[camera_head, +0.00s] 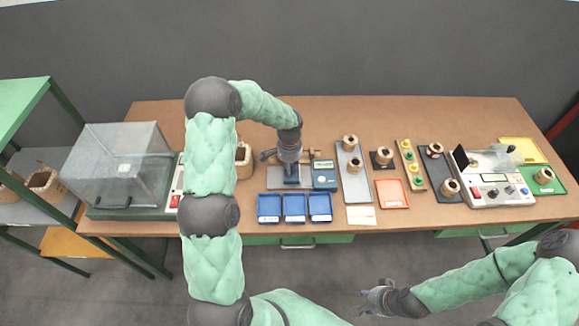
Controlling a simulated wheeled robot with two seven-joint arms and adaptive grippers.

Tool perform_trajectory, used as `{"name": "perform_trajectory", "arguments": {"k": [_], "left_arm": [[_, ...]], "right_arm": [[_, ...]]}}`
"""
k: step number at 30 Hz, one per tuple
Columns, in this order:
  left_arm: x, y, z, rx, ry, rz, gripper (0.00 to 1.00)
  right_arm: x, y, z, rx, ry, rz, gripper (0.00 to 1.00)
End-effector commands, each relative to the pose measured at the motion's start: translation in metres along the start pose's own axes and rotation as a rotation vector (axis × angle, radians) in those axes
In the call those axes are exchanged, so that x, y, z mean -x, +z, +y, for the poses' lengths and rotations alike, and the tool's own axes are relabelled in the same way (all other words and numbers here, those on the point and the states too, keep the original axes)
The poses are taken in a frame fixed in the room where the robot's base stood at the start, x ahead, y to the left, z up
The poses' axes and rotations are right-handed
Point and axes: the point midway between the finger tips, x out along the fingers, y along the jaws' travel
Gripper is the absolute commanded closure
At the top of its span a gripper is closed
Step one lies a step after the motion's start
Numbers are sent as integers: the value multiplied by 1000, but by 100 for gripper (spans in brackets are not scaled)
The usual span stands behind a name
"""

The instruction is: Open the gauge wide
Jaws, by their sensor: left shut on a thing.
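The gauge (291,182) stands on the wooden table, behind the blue trays. It looks like a blue-grey block, and a teal box with a small display (324,172) stands just right of it. My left gripper (289,165) reaches down onto the gauge from above and is shut on a part of it. The gripper hides the gauge's upper part, so how wide it stands is not visible. My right gripper (366,299) is empty in front of the table, low over the floor. Its fingers are too small to tell open from shut.
Blue trays (294,219) stand in front of the gauge. A grey tray with coils (356,190), an orange tray (393,202) and a tester (490,188) stand to the right. A clear-covered box (118,160) is at left. Another coil (244,172) stands beside my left arm.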

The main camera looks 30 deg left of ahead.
Motion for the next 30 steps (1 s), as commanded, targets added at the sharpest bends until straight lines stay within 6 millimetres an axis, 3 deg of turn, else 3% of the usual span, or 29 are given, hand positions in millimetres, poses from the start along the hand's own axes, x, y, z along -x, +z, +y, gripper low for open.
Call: {"name": "perform_trajectory", "arguments": {"k": [10,18,19,21,30], "left_arm": [[1,28,-29,4,-1,-1,100],[0,30,-30,0,-1,0,100],[0,30,-30,0,-1,0,72],[0,30,-30,0,-1,0,52],[0,30,-30,0,0,0,52]], "right_arm": [[2,0,-1,0,0,0,60],[2,0,-1,0,0,0,60],[2,0,-1,0,0,0,60],[2,0,-1,0,0,0,60],[2,0,-1,0,0,0,60]]}}
